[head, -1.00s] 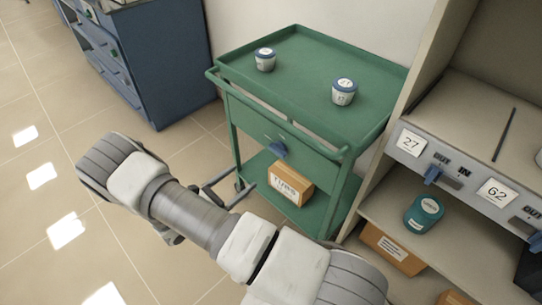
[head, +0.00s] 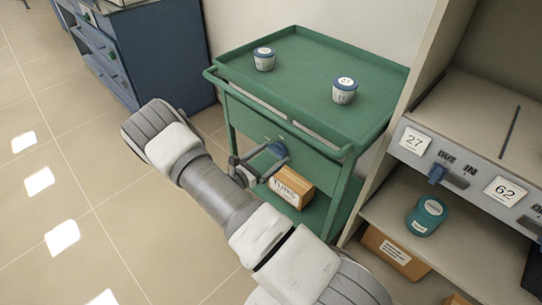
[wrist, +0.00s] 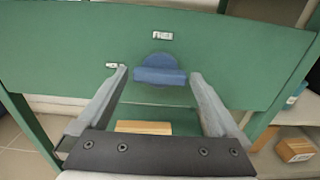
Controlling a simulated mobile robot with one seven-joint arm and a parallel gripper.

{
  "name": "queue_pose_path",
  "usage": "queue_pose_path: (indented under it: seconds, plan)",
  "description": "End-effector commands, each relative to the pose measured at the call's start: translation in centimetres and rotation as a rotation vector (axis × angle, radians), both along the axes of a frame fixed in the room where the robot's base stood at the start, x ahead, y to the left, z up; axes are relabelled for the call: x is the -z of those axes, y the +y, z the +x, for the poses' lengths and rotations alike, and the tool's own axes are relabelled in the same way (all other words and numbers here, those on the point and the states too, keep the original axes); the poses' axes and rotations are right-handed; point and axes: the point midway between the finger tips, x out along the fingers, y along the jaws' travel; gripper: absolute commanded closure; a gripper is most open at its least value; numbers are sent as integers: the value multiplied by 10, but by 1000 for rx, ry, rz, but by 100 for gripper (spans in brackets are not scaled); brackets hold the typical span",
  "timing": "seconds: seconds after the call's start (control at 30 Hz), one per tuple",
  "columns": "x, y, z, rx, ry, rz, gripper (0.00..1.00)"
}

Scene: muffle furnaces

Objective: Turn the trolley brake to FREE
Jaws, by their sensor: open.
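The green trolley (head: 300,62) stands against the wall. Its brake is a blue knob (head: 277,150) on the front panel. In the wrist view the knob (wrist: 160,76) has a round base and a bar lying about level. A small white label (wrist: 162,36) is above it and another (wrist: 111,65) to its left; their wording is too small to read. My gripper (wrist: 160,73) is open and empty, one finger on each side of the knob in the picture, apart from it. In the head view my gripper (head: 262,163) is just in front of the panel.
Two lidded pots (head: 264,59) (head: 344,91) stand on the trolley top. A TUBS box (head: 292,187) sits on its lower shelf. A shelf unit with numbered furnace switches (head: 437,174) is close on the right. A blue cabinet (head: 160,60) is at back left. The floor at left is clear.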

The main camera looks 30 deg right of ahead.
Motion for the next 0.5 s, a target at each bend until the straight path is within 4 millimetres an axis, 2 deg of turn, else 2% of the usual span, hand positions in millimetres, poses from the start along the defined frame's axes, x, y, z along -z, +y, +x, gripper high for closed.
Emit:
queue_pose_path:
  seconds: [0.1,0.4,0.5]
  plan:
    - [0,0,0,0,0,0,2]
    - [0,0,0,1,0,0,56]
    - [0,0,0,1,0,0,71]
